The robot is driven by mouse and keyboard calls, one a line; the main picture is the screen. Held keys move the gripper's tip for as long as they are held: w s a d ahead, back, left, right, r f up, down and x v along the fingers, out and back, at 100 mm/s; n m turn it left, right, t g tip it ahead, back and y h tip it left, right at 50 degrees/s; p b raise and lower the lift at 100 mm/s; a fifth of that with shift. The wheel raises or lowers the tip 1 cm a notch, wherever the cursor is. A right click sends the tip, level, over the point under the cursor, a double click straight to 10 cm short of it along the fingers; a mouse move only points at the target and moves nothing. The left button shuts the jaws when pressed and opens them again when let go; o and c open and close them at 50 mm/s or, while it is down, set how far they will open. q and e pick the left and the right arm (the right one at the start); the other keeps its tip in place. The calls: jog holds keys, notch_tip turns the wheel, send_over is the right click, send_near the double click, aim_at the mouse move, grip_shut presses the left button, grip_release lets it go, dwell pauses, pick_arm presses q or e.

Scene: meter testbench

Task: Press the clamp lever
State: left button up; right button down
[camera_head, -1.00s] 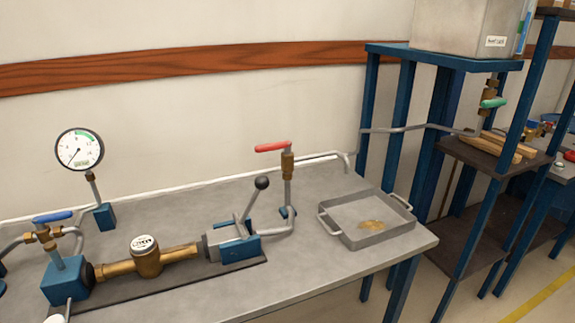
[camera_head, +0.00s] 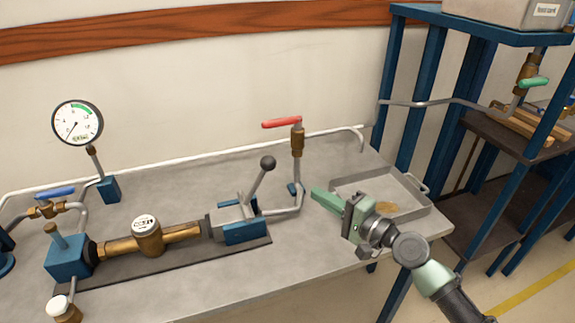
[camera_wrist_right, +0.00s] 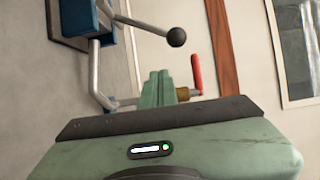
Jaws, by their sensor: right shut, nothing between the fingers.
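The clamp lever (camera_head: 259,178) is a grey rod with a dark ball knob, leaning up and to the right from the blue and grey clamp block (camera_head: 240,228). In the right wrist view the lever (camera_wrist_right: 150,28) shows at the top, its knob pointing right. My right gripper (camera_head: 318,194) is shut and empty, to the right of the lever and apart from it, above the table near the metal tray. In the right wrist view its green fingers (camera_wrist_right: 158,80) are together. My left gripper is not in view.
A red-handled valve (camera_head: 297,140) on a pipe stands just behind and right of the lever. The metal tray (camera_head: 425,208) lies partly behind my right gripper. A brass meter (camera_head: 147,238), a gauge (camera_head: 77,122) and a blue-handled valve (camera_head: 54,193) are on the left.

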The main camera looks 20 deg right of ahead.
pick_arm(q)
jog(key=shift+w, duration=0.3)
pick_arm(e)
jog(key=d+r+m, duration=0.1)
jog(key=w+d+r+m+t, duration=0.1)
jog(key=shift+w+d+r+h, duration=0.15)
jog(key=shift+w+d+h, duration=0.15)
jog(key=shift+d+h, duration=0.1)
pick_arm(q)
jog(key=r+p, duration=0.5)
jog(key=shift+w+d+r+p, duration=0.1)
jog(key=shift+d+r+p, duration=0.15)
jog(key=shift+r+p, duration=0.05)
pick_arm(e)
jog(key=w+a, duration=0.8)
jog(key=shift+w+r, duration=0.2)
jog(key=shift+r, duration=0.2)
